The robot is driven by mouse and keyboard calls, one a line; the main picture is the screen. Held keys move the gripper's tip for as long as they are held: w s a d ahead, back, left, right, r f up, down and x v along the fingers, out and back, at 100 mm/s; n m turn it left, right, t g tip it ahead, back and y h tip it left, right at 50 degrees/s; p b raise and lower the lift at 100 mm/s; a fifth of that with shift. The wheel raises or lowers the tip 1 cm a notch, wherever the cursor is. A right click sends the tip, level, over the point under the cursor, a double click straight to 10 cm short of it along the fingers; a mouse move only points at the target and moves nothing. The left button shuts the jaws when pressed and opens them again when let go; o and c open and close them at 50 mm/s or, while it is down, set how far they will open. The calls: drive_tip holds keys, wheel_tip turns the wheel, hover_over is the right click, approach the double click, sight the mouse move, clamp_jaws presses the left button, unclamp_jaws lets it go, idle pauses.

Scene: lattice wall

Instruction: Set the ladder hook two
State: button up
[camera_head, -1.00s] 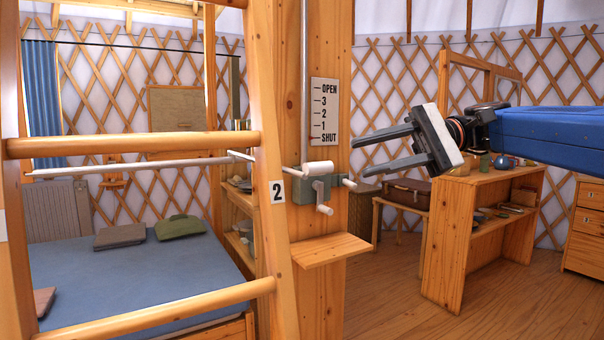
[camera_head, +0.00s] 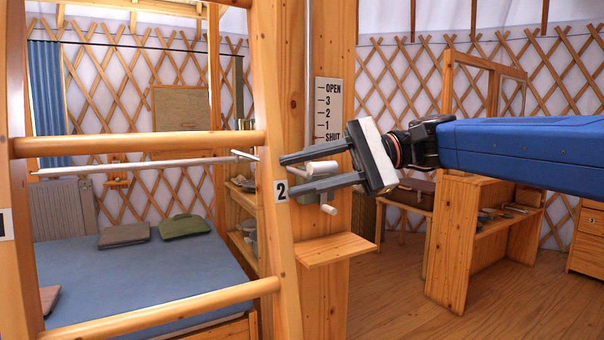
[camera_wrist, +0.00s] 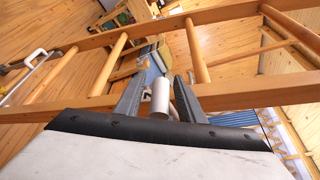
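My gripper (camera_head: 282,175) is open, with dark fingers reaching left toward the ladder's right rail. A white cylinder handle (camera_head: 322,167) of the crank on the wooden post shows between the fingers. The handle also lies between the fingertips in the wrist view (camera_wrist: 160,98), with gaps visible beside it; I cannot tell if it touches. A second white crank knob (camera_head: 328,209) hangs below. The wooden ladder (camera_head: 150,145) has a "2" plate (camera_head: 281,191) on its right rail.
A scale plate (camera_head: 327,108) reading OPEN, 3, 2, 1, SHUT is on the post, its lower edge partly covered by my gripper. A small shelf (camera_head: 335,249) juts out below the crank. A wooden bench (camera_head: 470,235) stands at right; floor between is clear.

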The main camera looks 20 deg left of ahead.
drive_tip(key=shift+s+a, duration=0.1)
drive_tip(key=shift+c, duration=0.6)
clamp_jaws()
drive_tip(key=shift+f+n, duration=0.25)
drive_tip(key=shift+n, duration=0.05)
